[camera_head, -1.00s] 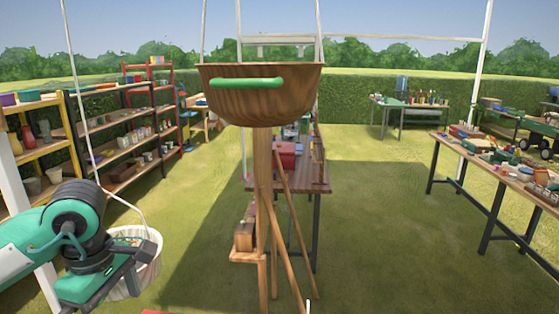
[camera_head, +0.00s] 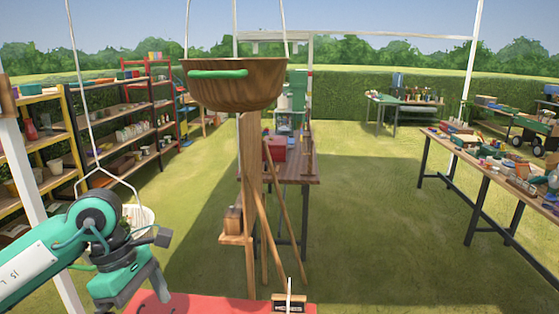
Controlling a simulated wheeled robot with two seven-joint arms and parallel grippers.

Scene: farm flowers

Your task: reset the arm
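My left arm comes in from the lower left. Its green and dark grey gripper (camera_head: 138,290) hangs beside and partly over the left end of a red surface at the bottom edge. I see nothing held in it, but its fingertips are not clear enough to show whether it is open or shut. My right gripper is not in view.
A wooden basin (camera_head: 234,84) with a green handle stands in front on a wooden post (camera_head: 250,165). The red surface (camera_head: 215,301) carries a small dark box (camera_head: 288,302). A white basket (camera_head: 140,215) hangs behind my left arm. Shelves (camera_head: 75,136) line the left; a table (camera_head: 495,180) stands right.

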